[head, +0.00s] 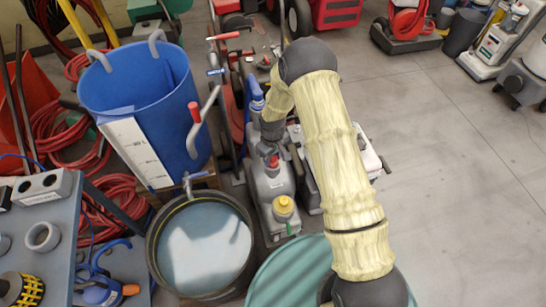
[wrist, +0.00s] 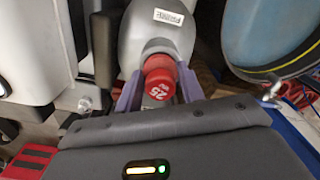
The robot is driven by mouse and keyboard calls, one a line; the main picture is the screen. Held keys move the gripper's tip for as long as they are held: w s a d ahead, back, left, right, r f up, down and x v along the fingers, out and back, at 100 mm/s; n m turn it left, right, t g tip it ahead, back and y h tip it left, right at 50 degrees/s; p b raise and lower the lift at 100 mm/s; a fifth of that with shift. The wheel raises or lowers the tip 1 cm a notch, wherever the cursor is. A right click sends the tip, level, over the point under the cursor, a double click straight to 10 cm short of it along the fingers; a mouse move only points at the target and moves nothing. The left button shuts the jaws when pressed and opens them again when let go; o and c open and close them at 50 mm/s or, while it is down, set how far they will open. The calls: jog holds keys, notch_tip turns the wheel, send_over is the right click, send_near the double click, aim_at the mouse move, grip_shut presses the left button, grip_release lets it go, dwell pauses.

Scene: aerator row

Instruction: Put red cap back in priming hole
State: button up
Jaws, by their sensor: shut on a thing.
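The red cap (wrist: 158,80), marked 25, sits between the two purple fingers of my gripper (wrist: 157,84) in the wrist view. My gripper is shut on it. In the head view the red cap (head: 272,161) shows just below the end of my arm, over the grey pump body (head: 272,184). In the wrist view the rounded grey body (wrist: 155,35) lies right beyond the cap. The priming hole is hidden, and I cannot tell whether the cap is in it or above it.
A yellow cap (head: 284,204) sits on the pump's near end. A blue bucket (head: 140,95) and a round dark tub (head: 205,248) of water stand at left. A grey bench (head: 60,235) is at lower left. Open floor (head: 455,160) lies at right.

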jog(key=shift+f, duration=0.4)
jog(key=o, duration=1.1)
jog(key=shift+o, duration=0.2)
jog(key=shift+r, duration=0.1)
notch_tip(320, 180, up, 17)
jog(key=p, duration=0.1)
jog(key=shift+p, duration=0.3)
jog(key=shift+r, duration=0.1)
